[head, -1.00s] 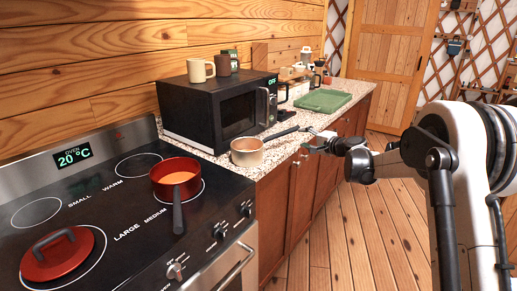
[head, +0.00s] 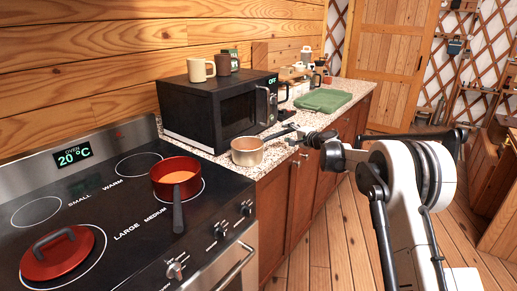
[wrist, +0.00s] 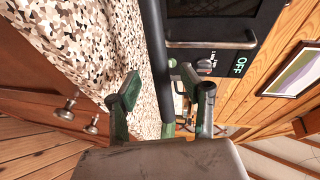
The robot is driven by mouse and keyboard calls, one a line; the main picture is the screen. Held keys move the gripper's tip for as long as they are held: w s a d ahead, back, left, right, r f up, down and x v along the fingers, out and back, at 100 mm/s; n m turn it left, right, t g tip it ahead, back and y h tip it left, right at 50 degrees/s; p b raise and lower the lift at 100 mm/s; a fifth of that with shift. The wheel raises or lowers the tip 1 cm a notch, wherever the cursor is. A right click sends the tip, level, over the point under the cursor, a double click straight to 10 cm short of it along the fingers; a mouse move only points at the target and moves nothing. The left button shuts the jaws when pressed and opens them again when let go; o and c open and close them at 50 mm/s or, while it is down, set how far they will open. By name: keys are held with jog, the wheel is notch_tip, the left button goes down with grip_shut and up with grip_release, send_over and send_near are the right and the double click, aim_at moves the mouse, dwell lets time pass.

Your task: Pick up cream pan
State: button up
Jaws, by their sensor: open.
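The cream pan (head: 247,153) stands on the speckled counter near the stove. Its dark handle (head: 279,134) points back and right towards my gripper (head: 303,134). In the wrist view the dark handle (wrist: 157,60) runs down the picture between the two green-padded fingers of my gripper (wrist: 162,92). The fingers are open, with a gap on each side of the handle. The pan's bowl is out of the wrist view. I cannot tell how deep the handle sits between the fingers.
A black microwave (head: 220,108) with two mugs on top stands behind the handle. A red pan (head: 176,172) and a red lid (head: 58,253) are on the stove. A green board (head: 323,100) lies further along the counter. The floor in front is clear.

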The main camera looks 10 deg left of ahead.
jog(key=shift+x, duration=1.15)
grip_shut()
jog(key=shift+r, duration=0.1)
